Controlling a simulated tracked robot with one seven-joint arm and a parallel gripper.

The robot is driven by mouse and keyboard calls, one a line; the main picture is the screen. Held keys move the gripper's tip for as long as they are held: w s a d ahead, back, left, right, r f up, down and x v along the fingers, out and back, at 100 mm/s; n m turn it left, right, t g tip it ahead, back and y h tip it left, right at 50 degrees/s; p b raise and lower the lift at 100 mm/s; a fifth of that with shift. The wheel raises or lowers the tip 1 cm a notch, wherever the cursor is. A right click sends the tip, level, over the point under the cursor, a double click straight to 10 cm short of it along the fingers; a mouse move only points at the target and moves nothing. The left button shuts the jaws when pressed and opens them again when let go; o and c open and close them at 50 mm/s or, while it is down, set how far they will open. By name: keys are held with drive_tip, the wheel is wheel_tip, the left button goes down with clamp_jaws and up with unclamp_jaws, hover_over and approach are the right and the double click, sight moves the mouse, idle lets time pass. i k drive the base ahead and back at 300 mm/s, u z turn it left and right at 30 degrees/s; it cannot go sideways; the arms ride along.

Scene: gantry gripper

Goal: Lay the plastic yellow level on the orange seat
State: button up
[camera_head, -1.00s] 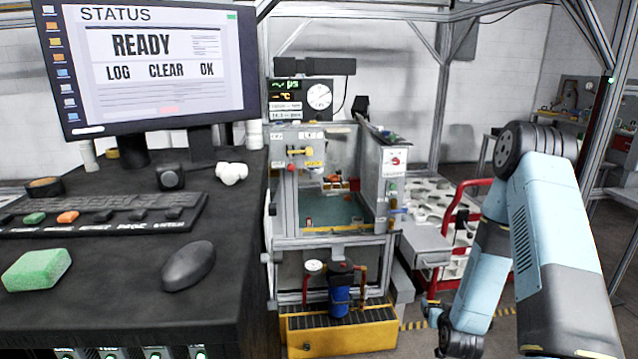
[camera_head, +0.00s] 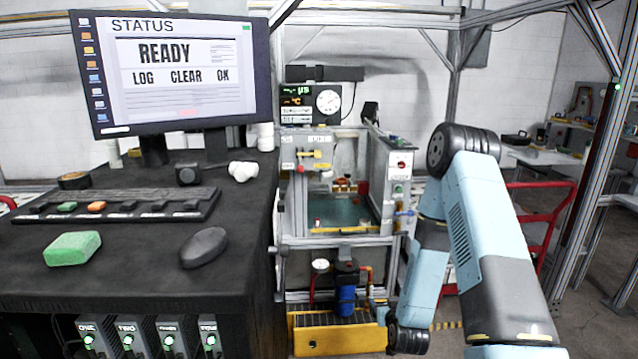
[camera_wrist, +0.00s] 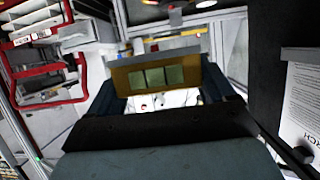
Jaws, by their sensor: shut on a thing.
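A yellow-brown block with pale green windows, which looks like the plastic yellow level (camera_wrist: 126,78), shows in the wrist view. My gripper (camera_wrist: 163,88) is shut on it, with a dark finger at each side of it. In the head view my arm reaches down at the right, and neither the fingers nor the level can be made out there. I cannot clearly identify the orange seat; small orange-red parts (camera_head: 341,182) show inside the machine enclosure in the head view, too small to tell.
A black desk (camera_head: 255,215) with a monitor (camera_head: 180,95), keyboard and mouse (camera_head: 204,247) fills the left. The open-fronted machine (camera_head: 387,180) stands centre, above a yellow base box (camera_head: 345,340). A red-framed cart (camera_head: 545,188) is behind my arm. Frame posts (camera_head: 590,190) stand at right.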

sight(342, 179)
drive_tip(key=u, duration=0.1)
drive_tip(key=i, duration=1.7)
drive_tip(key=z, duration=0.05)
